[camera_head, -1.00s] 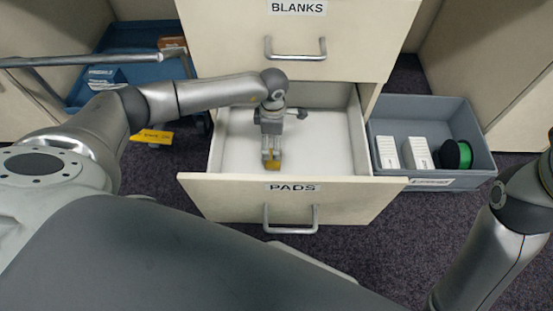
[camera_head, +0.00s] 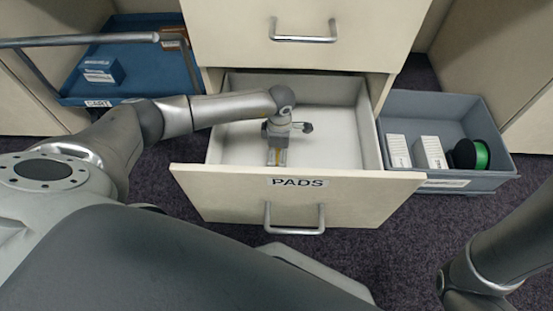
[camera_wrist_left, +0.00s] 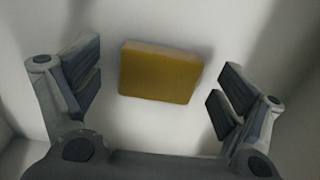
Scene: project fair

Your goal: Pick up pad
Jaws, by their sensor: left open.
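The pad (camera_wrist_left: 159,72) is a mustard-yellow block lying on the white floor of the drawer in the left wrist view. My left gripper (camera_wrist_left: 158,88) is open, with one finger on each side of the pad and clear space between. The pad lies a little beyond the fingertips and is not touched. In the head view my left gripper (camera_head: 277,158) reaches down inside the open drawer labelled PADS (camera_head: 345,186) and mostly hides the pad. My right arm shows at the lower right, but its gripper is out of view.
A grey bin (camera_head: 459,112) with white boxes (camera_head: 430,153) and a green-and-black spool (camera_head: 470,155) stands right of the drawer. A closed drawer (camera_head: 300,12) is above.

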